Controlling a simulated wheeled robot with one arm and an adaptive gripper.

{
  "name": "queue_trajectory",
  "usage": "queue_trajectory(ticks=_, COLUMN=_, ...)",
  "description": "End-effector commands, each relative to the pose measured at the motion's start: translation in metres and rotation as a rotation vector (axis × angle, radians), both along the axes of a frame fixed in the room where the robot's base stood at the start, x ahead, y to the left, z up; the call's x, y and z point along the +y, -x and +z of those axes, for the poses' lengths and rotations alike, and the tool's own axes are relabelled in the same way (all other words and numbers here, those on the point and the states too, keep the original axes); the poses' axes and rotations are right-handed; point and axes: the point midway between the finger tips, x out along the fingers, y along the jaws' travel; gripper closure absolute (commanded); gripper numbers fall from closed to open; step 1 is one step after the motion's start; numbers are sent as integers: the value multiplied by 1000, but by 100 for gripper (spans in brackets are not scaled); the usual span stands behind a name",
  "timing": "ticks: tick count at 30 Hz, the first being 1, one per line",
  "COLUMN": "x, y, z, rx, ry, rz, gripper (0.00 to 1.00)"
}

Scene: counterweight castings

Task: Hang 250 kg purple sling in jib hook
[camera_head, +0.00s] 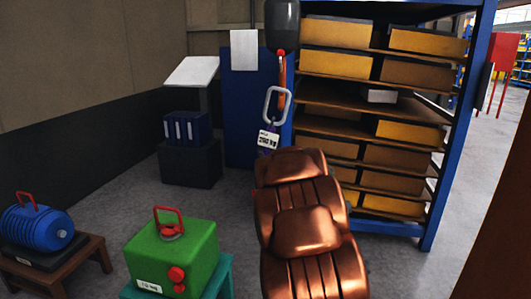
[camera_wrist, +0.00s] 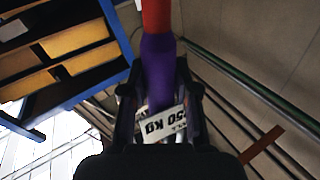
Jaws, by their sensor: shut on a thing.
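The purple sling (camera_wrist: 158,75) runs up between the two dark fingers of my gripper (camera_wrist: 160,98), which is shut on it in the wrist view. Its white 250 kg tag (camera_wrist: 162,125) hangs between the fingers. In the head view the tag (camera_head: 268,140) shows just above my copper arm, below a pale metal link (camera_head: 277,105). The orange jib hook (camera_head: 282,72) hangs under a dark block (camera_head: 283,25). The link overlaps the hook in the picture; I cannot tell whether it is seated on it. My arm hides my gripper in the head view.
A blue-framed shelf (camera_head: 432,190) with yellow boxes stands close behind at right. A dark pedestal (camera_head: 188,165) stands by the wall. Grey floor lies open between them.

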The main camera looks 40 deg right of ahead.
Motion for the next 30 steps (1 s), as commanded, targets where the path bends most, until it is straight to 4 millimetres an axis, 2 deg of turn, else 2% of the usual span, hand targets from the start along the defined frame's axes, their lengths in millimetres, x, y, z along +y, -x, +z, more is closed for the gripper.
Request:
queue_trajectory(ticks=10, x=-11, y=-9, z=3, rx=-7, ry=5, rz=1, gripper=100)
queue_trajectory(ticks=30, x=-20, y=-14, z=-25, rx=-6, ry=2, rz=1, gripper=100)
